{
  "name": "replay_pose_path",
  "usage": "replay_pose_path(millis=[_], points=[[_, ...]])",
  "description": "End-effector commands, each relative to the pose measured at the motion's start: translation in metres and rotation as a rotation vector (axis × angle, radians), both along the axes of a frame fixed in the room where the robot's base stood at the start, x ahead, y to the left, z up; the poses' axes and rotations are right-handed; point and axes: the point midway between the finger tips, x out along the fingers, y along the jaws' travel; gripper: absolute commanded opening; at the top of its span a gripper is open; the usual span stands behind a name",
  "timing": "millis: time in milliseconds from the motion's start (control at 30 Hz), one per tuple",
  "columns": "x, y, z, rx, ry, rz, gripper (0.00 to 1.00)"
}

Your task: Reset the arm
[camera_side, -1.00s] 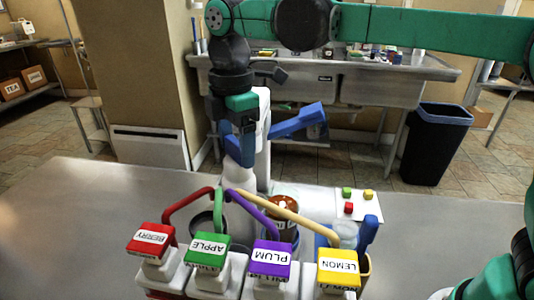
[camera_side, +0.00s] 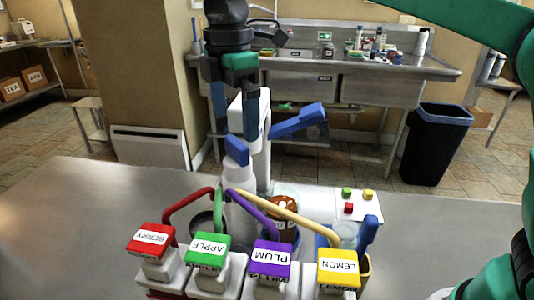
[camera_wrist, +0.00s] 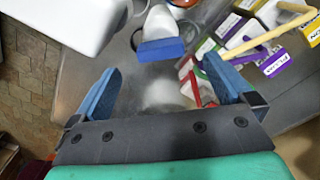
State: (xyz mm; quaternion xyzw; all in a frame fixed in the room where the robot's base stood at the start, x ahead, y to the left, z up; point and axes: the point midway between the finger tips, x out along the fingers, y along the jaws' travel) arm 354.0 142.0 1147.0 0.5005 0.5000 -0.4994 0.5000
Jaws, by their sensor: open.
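My gripper (camera_side: 236,128) is open and empty in the side view, pointing down above a blue-topped white pump bottle (camera_side: 238,188). Its two blue fingers stand apart, with the blue top (camera_side: 237,150) just below them. In the wrist view the open fingers of my gripper (camera_wrist: 160,72) frame bare steel, and the blue top (camera_wrist: 160,49) lies just beyond them. Behind the bottle is a white dispenser (camera_side: 262,165) with a blue lever (camera_side: 298,121).
Pump dispensers labelled BERRY (camera_side: 151,241), APPLE (camera_side: 208,249), PLUM (camera_side: 271,257) and LEMON (camera_side: 338,267) line the front. Their curved spouts reach inward. A brown jar (camera_side: 283,203) and a white card with small cubes (camera_side: 357,206) stand to the right. The steel table (camera_side: 80,225) is clear at left.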

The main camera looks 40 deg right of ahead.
Motion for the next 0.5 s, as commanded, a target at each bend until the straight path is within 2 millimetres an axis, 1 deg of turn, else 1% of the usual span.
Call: replay_pose_path(millis=[133,500], points=[[-0.0003,-0.0001,0.0071,0.000,0.000,0.000,1.00],[-0.0033,-0.0021,0.0079,0.003,0.002,-0.011,1.00]])
